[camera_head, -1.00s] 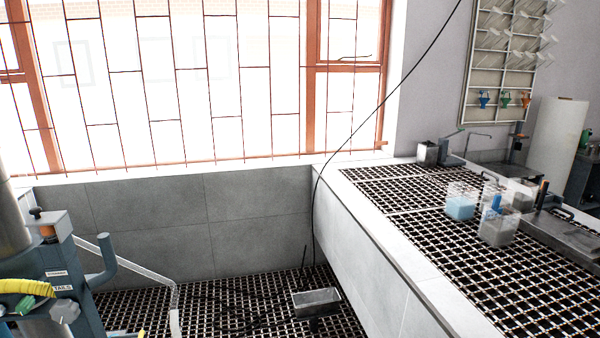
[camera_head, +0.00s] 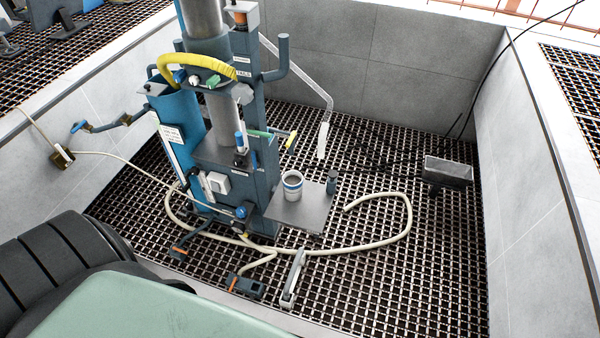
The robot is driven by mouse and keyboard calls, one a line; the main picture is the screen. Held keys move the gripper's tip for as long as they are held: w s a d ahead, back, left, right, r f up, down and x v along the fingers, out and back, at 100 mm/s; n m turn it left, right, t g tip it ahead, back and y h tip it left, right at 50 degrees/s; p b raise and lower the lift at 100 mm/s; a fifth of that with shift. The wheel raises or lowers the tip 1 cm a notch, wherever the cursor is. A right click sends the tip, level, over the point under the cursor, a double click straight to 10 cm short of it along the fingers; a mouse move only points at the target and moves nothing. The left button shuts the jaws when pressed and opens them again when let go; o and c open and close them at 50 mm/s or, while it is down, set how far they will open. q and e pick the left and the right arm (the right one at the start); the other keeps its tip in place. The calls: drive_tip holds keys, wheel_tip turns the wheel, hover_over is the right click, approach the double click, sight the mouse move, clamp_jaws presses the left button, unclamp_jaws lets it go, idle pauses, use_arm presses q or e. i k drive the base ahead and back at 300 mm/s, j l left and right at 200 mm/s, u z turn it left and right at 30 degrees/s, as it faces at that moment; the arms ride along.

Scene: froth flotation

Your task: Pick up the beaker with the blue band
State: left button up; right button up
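A small pale beaker (camera_head: 292,187) with a blue band stands upright on the flat grey shelf (camera_head: 312,212) at the front of the blue flotation machine (camera_head: 262,95). Its open top faces up, and the inside looks grey. A small dark cylinder stands to its right on the same shelf. Neither of my grippers shows in the head view. The dark ribbed and pale green shapes at the bottom left look like parts of my own body.
The machine stands on a dark floor grating (camera_head: 400,290) in a recess with grey walls (camera_head: 540,190). A cream hose (camera_head: 405,215) loops around its base. A grey metal box (camera_head: 447,172) sits at the right. Open grating lies right of the shelf.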

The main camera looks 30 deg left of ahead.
sight(292, 179)
drive_tip(key=u, duration=1.05)
